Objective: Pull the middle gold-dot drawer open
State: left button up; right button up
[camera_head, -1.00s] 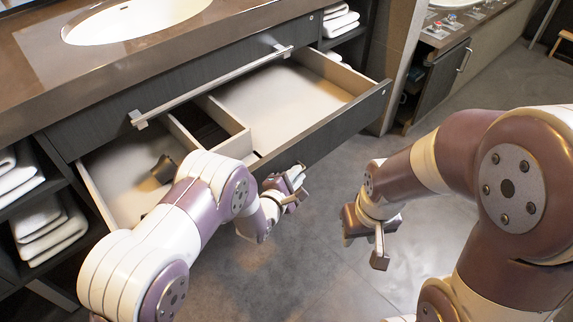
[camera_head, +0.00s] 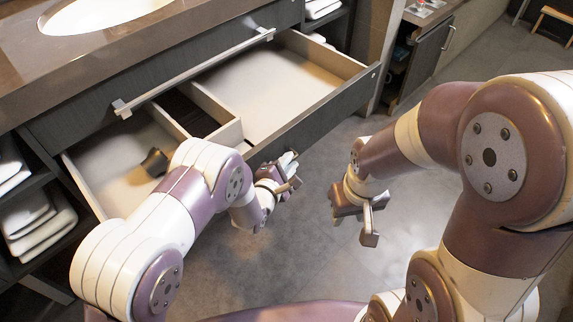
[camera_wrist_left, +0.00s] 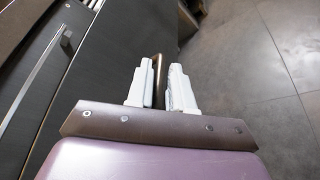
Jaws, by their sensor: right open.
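The middle drawer (camera_head: 310,123) stands well open below the upper front, with its dark front facing me. A small pale dot (camera_head: 374,76) shows at its right end; I cannot tell its colour. My left gripper (camera_head: 287,172) is at the middle of the drawer front. In the left wrist view its white fingers (camera_wrist_left: 159,88) sit close on both sides of a bronze handle (camera_wrist_left: 158,66) and appear shut on it. The handle's lower part is hidden by the fingers. My right gripper (camera_head: 366,212) is open and empty, in the air right of the drawer.
Inside the drawer are a divider box (camera_head: 205,118) and a small dark object (camera_head: 154,162). A silver bar handle (camera_head: 195,72) crosses the upper front. Folded towels (camera_head: 40,220) fill the left shelves. The grey floor (camera_head: 300,265) before the drawer is clear.

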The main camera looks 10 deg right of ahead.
pick_arm(q)
jog(key=p+v, duration=0.3)
jog(key=v, duration=0.9)
jog(key=shift+s+a, duration=0.25)
jog(key=shift+s, duration=0.05)
